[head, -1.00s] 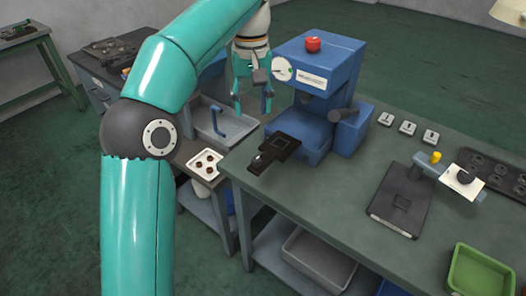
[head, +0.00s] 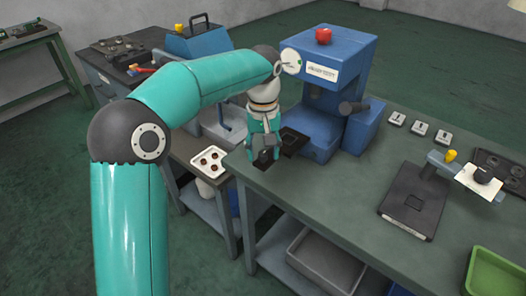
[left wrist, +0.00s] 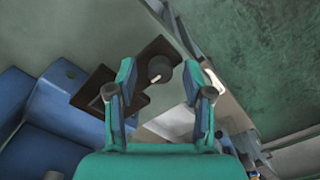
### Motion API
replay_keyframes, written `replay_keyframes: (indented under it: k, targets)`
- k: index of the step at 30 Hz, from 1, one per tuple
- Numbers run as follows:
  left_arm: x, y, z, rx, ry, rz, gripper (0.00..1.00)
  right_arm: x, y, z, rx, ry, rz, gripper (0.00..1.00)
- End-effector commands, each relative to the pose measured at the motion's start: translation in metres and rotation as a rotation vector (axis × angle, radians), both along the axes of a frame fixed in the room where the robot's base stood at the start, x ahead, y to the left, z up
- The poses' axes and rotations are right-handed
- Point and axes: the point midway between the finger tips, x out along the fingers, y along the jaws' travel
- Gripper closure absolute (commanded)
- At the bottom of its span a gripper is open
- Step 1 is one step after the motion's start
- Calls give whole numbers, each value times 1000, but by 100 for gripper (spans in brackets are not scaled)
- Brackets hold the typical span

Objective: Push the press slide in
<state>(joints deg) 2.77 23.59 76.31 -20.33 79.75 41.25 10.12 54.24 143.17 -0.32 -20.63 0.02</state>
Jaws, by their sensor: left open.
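The press slide (head: 293,143) is a flat dark plate with a square recess. It sticks out of the blue press (head: 343,85) toward the table's left edge. In the left wrist view the slide (left wrist: 93,88) lies left of my fingers, and its round black knob (left wrist: 160,68) shows between them. My left gripper (head: 262,158) points down over the slide's outer end, open, with its fingers on either side of the knob. I cannot tell whether a finger touches it. The arm and fingers hide part of the slide in the head view. My right gripper is not in view.
The press stands on a green-grey table (head: 330,195). A black fixture (head: 413,200) and a green bin (head: 495,272) are to the right. The table's middle is clear.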

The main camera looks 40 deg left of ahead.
Motion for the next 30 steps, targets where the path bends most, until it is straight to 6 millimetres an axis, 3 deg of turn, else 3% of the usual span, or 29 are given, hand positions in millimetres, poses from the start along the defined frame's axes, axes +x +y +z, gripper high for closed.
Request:
replay_keyframes:
  k: [9, 18, 30]
  targets:
    - [0, 0, -2, 0, 0, 0, 50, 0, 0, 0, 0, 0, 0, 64]
    - [0, 0, -2, 0, 0, 0, 100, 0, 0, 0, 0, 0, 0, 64]
    - [3, 4, 1, 0, 0, 10, 100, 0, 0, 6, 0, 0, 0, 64]
